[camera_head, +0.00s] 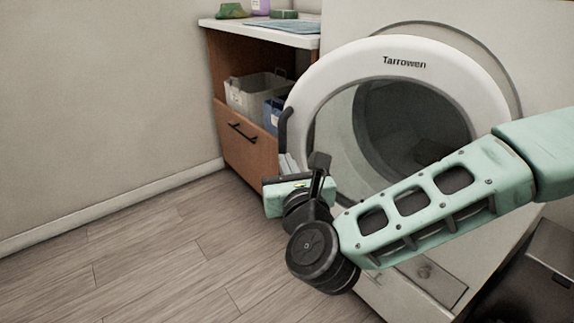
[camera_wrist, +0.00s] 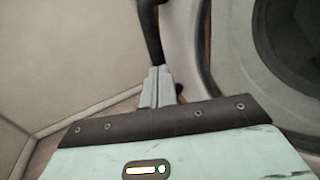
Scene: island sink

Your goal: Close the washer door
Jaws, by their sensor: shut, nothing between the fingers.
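The washer door (camera_head: 338,85) is a white ring with "Tarrowen" on it and dark round glass. It appears partly open, standing off the rounded recess of the washer front (camera_head: 505,50) behind it. Its dark curved handle (camera_head: 284,128) is on the left edge and also shows in the wrist view (camera_wrist: 151,35). My gripper (camera_head: 288,164) is at the door's lower left edge, by the handle's lower end. In the wrist view its grey fingers (camera_wrist: 158,84) are together and empty, just below the handle. Whether they touch it I cannot tell. My arm covers the door's lower right part.
A wooden cabinet (camera_head: 247,158) with a white top, bins and a drawer stands left of the washer, behind the door's edge. The wood floor (camera_head: 150,255) to the left is clear up to the wall (camera_head: 100,100). A dark box-like object (camera_head: 540,275) is at the lower right.

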